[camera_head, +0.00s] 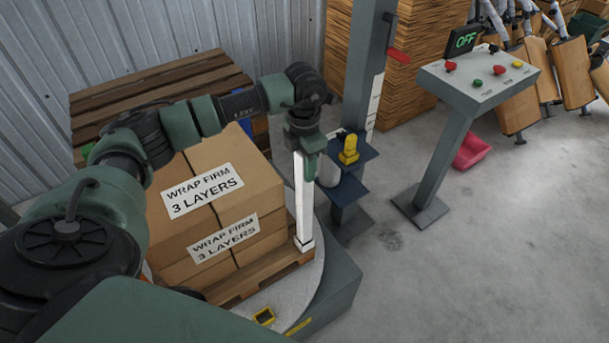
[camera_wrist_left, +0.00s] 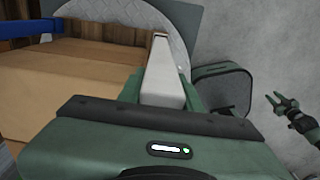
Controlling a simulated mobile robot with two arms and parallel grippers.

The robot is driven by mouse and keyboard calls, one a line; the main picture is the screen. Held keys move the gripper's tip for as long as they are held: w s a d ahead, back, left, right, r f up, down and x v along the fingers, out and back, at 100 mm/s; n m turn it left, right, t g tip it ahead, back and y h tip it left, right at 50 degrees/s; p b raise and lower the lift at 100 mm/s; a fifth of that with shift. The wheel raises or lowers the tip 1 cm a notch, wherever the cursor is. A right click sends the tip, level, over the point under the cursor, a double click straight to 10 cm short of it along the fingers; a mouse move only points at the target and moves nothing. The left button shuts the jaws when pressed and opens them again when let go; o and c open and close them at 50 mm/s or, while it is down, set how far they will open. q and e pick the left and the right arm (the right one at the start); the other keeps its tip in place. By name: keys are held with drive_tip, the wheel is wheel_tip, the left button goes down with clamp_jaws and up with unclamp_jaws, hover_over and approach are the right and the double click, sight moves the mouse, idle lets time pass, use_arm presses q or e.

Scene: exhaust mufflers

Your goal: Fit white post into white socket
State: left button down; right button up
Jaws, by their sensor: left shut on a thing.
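My left gripper (camera_head: 306,146) is shut on the upper end of the white post (camera_head: 304,195). The post hangs nearly upright beside the front right corner of the stacked boxes. Its lower end shows a dark band with a short white part below it, near the pallet's corner. I cannot tell whether that part is the post's foot or the white socket. In the left wrist view the post (camera_wrist_left: 162,75) runs away from the jaws toward the grey turntable. My right gripper (camera_wrist_left: 283,103) shows at the right of that view, fingers apart and empty.
Boxes (camera_head: 200,207) stand on a wooden pallet (camera_head: 262,277) on the round turntable (camera_head: 318,268). The wrapper mast (camera_head: 361,80) and control stand (camera_head: 440,150) are to the right.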

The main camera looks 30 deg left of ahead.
sight(304, 190)
use_arm(q)
wheel_tip(304, 190, down, 5)
drive_tip(key=shift+r+p, duration=0.2)
drive_tip(key=shift+p, duration=0.2)
drive_tip(key=shift+f, duration=0.15)
drive_tip(key=c, duration=1)
unclamp_jaws()
drive_tip(key=shift+o, duration=0.2)
